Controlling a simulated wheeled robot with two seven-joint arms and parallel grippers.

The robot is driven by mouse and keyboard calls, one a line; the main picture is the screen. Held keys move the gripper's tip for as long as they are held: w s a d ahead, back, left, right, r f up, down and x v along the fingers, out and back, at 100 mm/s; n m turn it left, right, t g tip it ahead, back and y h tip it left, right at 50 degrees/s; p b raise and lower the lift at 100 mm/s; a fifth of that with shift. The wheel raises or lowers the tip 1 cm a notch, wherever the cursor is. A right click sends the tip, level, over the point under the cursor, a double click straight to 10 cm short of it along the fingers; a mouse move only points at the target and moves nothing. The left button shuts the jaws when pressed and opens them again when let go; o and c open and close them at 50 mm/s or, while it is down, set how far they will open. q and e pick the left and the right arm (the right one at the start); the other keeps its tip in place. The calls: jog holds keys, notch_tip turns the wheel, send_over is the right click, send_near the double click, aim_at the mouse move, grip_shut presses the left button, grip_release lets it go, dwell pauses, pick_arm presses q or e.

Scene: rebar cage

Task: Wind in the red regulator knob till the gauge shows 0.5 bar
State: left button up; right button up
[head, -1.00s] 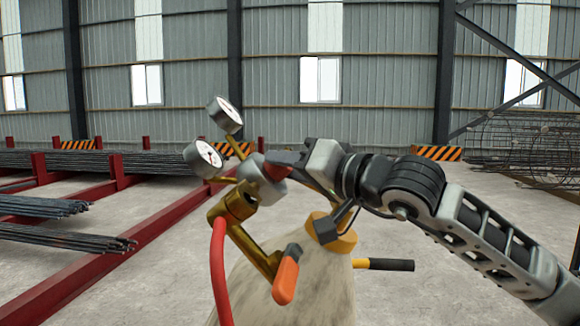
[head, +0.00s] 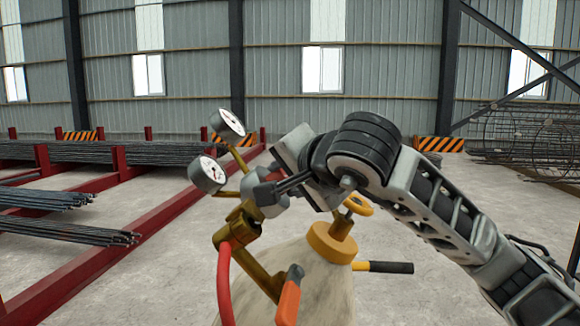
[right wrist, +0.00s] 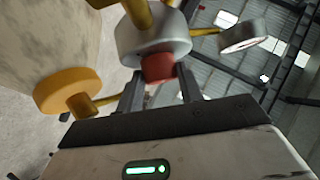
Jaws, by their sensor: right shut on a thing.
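The red regulator knob (right wrist: 158,68) shows in the right wrist view on the end of the silver regulator body (right wrist: 150,38). My right gripper (right wrist: 158,76) is shut on it, one dark finger on each side. Two round white gauges, an upper one (head: 229,122) and a lower one (head: 207,173), stand on brass stems to the left. Their needles are too small to read. My left gripper is not in view.
A marbled cylinder (head: 325,285) with an orange collar (head: 331,243) and yellow handwheel (head: 359,204) stands under my right arm. A red hose (head: 223,285), an orange-handled brass part (head: 288,303) and a black-and-yellow handle (head: 385,267) are close by. Rebar racks (head: 75,231) line the left.

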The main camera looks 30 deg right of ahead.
jog(key=shift+w+a+r+m+g+h+p, duration=0.1)
jog(key=shift+r+m+g+h+p, duration=0.1)
jog(key=shift+m+g+h, duration=0.4)
jog(key=shift+w+r+m+g+h+p, duration=0.1)
jog(key=shift+m+g+h+p, duration=0.1)
jog(key=shift+m+g, duration=0.7)
jog(key=shift+m, duration=0.3)
jog(key=shift+f, duration=0.1)
jog(key=o, duration=1)
jog(key=v, duration=1.6)
